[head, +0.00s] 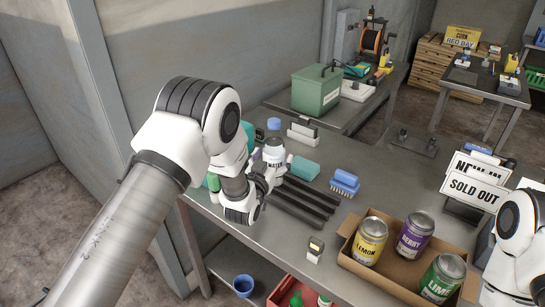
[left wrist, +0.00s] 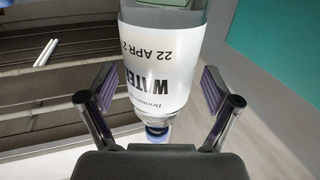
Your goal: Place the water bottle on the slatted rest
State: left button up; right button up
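The water bottle (head: 274,156) appears upright at the left end of the metal table, its lower part hidden by my left gripper. In the left wrist view the bottle (left wrist: 165,75), with a white label and blue cap, shows upside down between the fingers. My left gripper (left wrist: 160,92) is open, with a finger on either side of the bottle and no clear grip on it. In the head view the left gripper (head: 271,178) is beside the bottle. The slatted rest (head: 305,203), several dark bars, lies right of the bottle. My right gripper is out of view; only its arm shows.
A blue brush (head: 344,182) and a teal block (head: 304,167) lie near the rest. A cardboard box (head: 400,272) holds lemon, berry and lime cans. A sold-out sign (head: 476,190) stands at the right. A green box (head: 316,90) is on the table behind.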

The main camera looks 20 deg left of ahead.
pick_arm(q)
jog(key=shift+w+f, duration=0.1)
jog(key=shift+f, duration=0.05)
jog(key=s+b, duration=0.2)
jog(key=s, duration=1)
jog(key=shift+a+b, duration=0.2)
jog(key=shift+b, duration=0.2)
